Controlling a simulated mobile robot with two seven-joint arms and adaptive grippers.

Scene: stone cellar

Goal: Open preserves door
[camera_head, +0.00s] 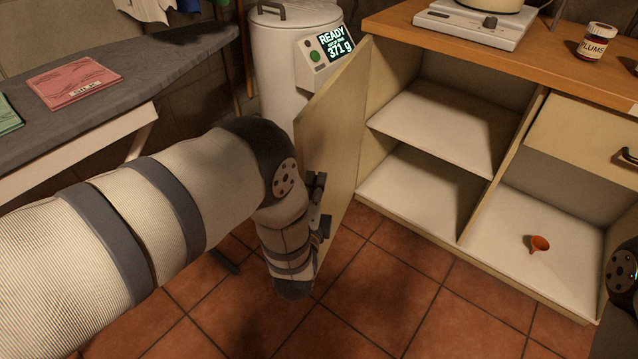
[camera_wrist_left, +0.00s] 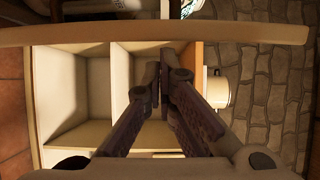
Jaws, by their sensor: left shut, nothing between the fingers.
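The preserves door (camera_head: 338,135) is a pale panel at the left side of the cabinet. It stands swung well out from the cabinet front, leaving the left bay and its shelf (camera_head: 440,125) in open view. My left gripper (camera_head: 319,208) is low beside the door's free part, partly hidden behind my own wrist. I cannot tell whether it touches the door, and no door handle shows. In the left wrist view the two fingers (camera_wrist_left: 163,80) are together and empty, with the open cabinet (camera_wrist_left: 88,95) beyond them. My right gripper is out of view.
An orange funnel (camera_head: 537,243) lies in the right bay below a closed drawer (camera_head: 585,140). A plums jar (camera_head: 596,41) and a scale (camera_head: 475,20) stand on the worktop. A white drum (camera_head: 285,65) stands behind the door. An ironing board (camera_head: 150,62) is at left. The tiled floor (camera_head: 400,285) in front is clear.

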